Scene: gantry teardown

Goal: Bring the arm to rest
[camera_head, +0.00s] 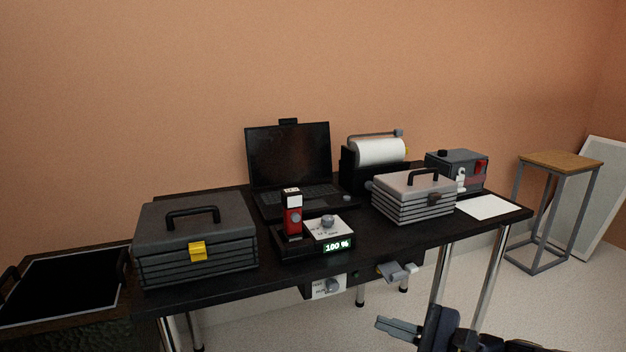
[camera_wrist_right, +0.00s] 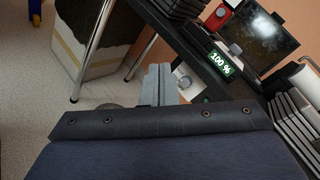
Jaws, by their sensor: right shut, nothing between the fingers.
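My right gripper (camera_head: 384,323) is low in front of the table, at the lower right of the head view, with its fingers pointing left. In the right wrist view its two grey fingers (camera_wrist_right: 159,80) lie together, shut and empty. They are apart from the table front and touch nothing that I can see. My right arm comes in from the bottom right edge of the head view. My left gripper is not in view.
The black table (camera_head: 340,262) carries a dark toolbox (camera_head: 200,262), a laptop (camera_head: 288,158), a display unit reading 100 % (camera_head: 338,246), a paper roll (camera_head: 380,152) and a grey case (camera_head: 413,200). A grey fitting (camera_head: 397,271) projects under its front edge. A stool (camera_head: 560,160) stands right.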

